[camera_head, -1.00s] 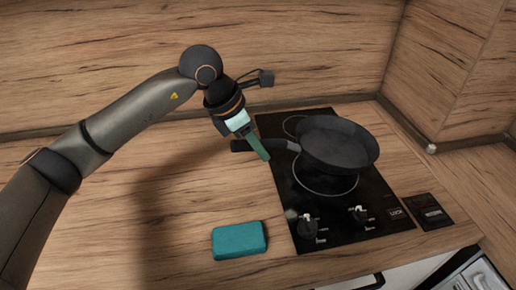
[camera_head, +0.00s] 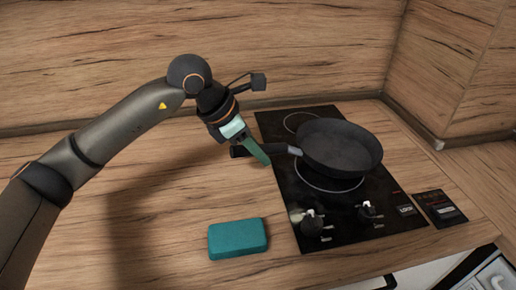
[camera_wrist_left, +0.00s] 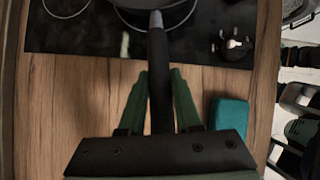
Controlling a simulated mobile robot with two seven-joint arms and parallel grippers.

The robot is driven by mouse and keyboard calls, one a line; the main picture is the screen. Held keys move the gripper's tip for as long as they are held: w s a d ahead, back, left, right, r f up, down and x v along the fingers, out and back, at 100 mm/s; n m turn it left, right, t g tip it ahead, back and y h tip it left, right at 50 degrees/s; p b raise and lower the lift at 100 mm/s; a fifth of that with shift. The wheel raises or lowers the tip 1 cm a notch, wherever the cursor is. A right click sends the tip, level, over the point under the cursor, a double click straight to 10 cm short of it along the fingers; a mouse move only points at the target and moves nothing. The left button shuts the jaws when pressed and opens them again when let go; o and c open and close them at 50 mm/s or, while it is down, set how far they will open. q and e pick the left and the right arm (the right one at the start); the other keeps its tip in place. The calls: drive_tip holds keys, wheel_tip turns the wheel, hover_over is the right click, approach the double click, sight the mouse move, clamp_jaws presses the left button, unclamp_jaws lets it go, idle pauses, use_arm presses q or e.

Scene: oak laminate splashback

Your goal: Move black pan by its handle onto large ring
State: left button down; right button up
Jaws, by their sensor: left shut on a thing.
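The black pan (camera_head: 340,150) is over the hob, its handle (camera_head: 282,150) pointing left. The handle also shows in the left wrist view (camera_wrist_left: 158,75), running between the green fingers. My left gripper (camera_head: 258,155) is shut on the handle. The large ring (camera_head: 325,189) shows its front arc below the pan in the head view; the pan hides its back part. Part of it also shows in the left wrist view (camera_wrist_left: 180,27). I cannot tell whether the pan's base touches the glass. My right gripper is out of view.
A teal sponge-like block (camera_head: 238,239) lies on the wooden counter left of the hob (camera_head: 290,212). Two knobs (camera_head: 312,222) stand at the hob's front. A smaller ring (camera_head: 298,120) is at the back left. A wooden wall stands behind and at the right.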

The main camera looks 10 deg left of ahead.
use_arm(q)
drive_tip(key=shift+f+b, duration=0.65)
drive_tip(key=shift+f, duration=0.2)
drive_tip(key=shift+f+b, duration=0.65)
drive_tip(key=shift+f, duration=0.35)
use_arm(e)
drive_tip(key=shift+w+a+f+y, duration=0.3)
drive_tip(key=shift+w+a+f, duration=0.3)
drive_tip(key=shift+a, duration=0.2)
use_arm(q)
drive_tip(key=shift+d+f, duration=0.1)
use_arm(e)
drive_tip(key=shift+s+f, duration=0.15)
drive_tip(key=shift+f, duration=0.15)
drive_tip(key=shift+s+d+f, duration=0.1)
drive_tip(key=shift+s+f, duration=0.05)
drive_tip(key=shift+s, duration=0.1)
use_arm(q)
drive_tip(key=shift+f+b, duration=0.3)
drive_tip(key=shift+b, duration=0.2)
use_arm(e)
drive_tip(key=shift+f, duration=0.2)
use_arm(q)
drive_tip(key=shift+f, duration=0.35)
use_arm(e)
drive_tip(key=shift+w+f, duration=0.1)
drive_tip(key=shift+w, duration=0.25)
